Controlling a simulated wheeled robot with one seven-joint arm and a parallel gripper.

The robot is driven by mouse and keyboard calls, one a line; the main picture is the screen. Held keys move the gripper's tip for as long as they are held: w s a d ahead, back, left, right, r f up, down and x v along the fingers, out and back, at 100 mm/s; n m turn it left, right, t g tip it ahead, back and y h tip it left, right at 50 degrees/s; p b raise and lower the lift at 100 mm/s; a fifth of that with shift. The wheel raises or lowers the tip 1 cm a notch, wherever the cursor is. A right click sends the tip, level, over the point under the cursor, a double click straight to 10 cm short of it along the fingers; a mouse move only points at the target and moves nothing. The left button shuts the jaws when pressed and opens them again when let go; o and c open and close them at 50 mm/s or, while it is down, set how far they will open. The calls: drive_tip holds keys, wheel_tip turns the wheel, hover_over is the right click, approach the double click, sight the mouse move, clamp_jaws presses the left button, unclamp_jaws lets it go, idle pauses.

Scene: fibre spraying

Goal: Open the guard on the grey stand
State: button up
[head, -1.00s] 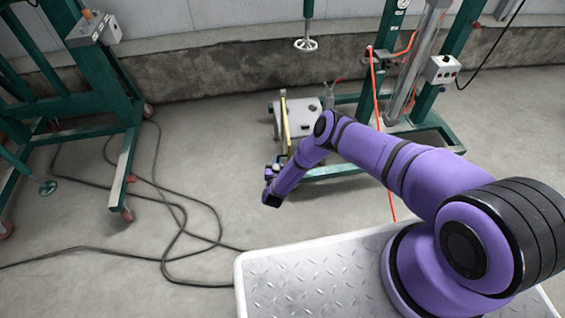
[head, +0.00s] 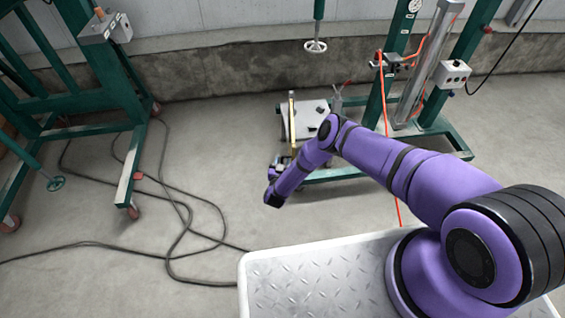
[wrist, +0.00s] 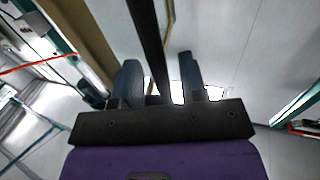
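In the head view a pale grey box-like unit (head: 313,112) sits low on the floor beyond my arm; it seems to be the grey stand. A narrow yellowish bar (head: 291,108) runs along its left side, and I cannot tell whether this is the guard. My gripper (head: 277,163) is at the unit's near left, partly hidden by my wrist. In the wrist view my gripper's two blue-grey fingers (wrist: 159,82) are apart. A black bar (wrist: 148,35) runs between them in the picture; contact is unclear. A tan beam (wrist: 82,38) lies to the left.
A green wheeled frame (head: 115,85) stands at the left. Black cables (head: 185,215) lie on the floor. A concrete wall base (head: 220,72) runs behind.

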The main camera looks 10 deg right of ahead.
drive_tip(key=v, duration=1)
drive_tip(key=shift+s, duration=0.35)
drive_tip(key=shift+a, duration=0.1)
